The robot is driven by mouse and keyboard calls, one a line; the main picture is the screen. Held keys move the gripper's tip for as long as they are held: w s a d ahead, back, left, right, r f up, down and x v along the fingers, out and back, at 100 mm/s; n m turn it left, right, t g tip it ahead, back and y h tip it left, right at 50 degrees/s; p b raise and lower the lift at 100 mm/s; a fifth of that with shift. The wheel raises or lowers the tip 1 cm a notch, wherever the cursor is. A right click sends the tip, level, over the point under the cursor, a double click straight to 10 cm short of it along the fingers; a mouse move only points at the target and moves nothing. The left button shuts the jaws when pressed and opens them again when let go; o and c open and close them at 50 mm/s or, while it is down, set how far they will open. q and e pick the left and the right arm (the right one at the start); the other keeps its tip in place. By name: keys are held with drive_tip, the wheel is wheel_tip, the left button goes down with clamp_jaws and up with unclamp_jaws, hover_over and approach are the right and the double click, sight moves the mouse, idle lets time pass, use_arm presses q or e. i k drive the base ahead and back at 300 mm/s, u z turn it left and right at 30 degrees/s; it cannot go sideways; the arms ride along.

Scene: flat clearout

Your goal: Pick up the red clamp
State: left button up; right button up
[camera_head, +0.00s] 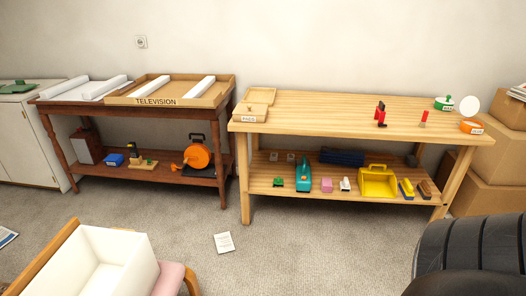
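A small red and dark object (380,113), which looks like the red clamp, stands upright on the top of the light wooden workbench (310,110), right of its middle. A smaller red and pale object (423,119) stands to its right; I cannot tell exactly what it is. Neither of my grippers shows in the head view.
The bench's lower shelf holds a yellow bin (377,182), a teal tool (303,175) and other items. A dark wooden table (60,115) stands left. Cardboard boxes (490,165) stand right.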

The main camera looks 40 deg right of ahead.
sight(380, 112)
drive_tip(key=z, duration=2.75)
drive_tip(key=k, duration=0.55)
drive_tip(key=z, duration=0.65)
drive_tip(key=i, duration=2.4)
drive_tip(key=u, duration=1.55)
drive_tip(key=i, duration=1.3)
drive_tip(key=u, duration=1.1)
